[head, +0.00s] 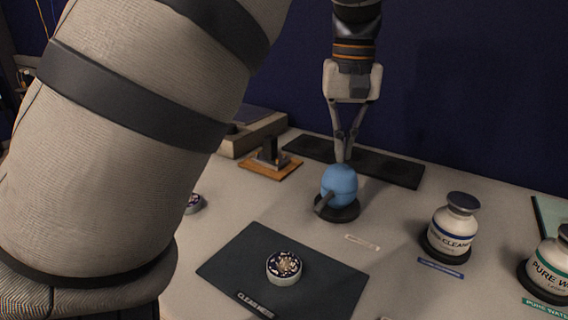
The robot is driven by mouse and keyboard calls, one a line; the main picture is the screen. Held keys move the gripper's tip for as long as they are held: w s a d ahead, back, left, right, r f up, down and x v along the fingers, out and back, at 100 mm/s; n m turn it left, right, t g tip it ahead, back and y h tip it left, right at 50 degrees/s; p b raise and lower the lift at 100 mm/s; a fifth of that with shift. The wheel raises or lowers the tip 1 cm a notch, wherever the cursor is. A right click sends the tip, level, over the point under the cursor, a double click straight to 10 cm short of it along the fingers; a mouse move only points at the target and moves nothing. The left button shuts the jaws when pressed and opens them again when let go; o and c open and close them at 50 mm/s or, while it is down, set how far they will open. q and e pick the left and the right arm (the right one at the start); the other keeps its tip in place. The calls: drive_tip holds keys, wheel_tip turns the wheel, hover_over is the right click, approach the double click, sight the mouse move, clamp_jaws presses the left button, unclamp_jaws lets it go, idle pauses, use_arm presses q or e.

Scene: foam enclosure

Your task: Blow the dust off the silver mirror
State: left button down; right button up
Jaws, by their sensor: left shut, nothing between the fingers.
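A small round mirror (285,266) in a pale ring-shaped mount lies on a dark mat (323,293) labelled "CLEAN HERE". Light specks cover its face. A blue bulb blower (340,182) with a dark nozzle stands upright on a round black base behind the mat. My left gripper (343,157) points down from above, with its fingertips together at the top of the blue bulb. I cannot tell whether they touch it. It holds nothing. My left arm covers much of the left side. My right gripper is not in view.
Another round mount (194,203) is partly hidden behind my arm. A bottle (452,228) labelled as a cleaner and a "PURE WATER" bottle (550,262) stand at the right. A wooden-based block (270,158) and a black strip (386,167) lie at the back by the dark blue wall.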

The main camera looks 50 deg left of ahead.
sight(341, 167)
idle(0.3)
use_arm(q)
drive_tip(key=shift+f, duration=1.9)
drive_tip(key=shift+r, duration=1.85)
drive_tip(key=shift+f, duration=0.1)
drive_tip(key=shift+f, duration=1.75)
drive_tip(key=shift+r, duration=1.9)
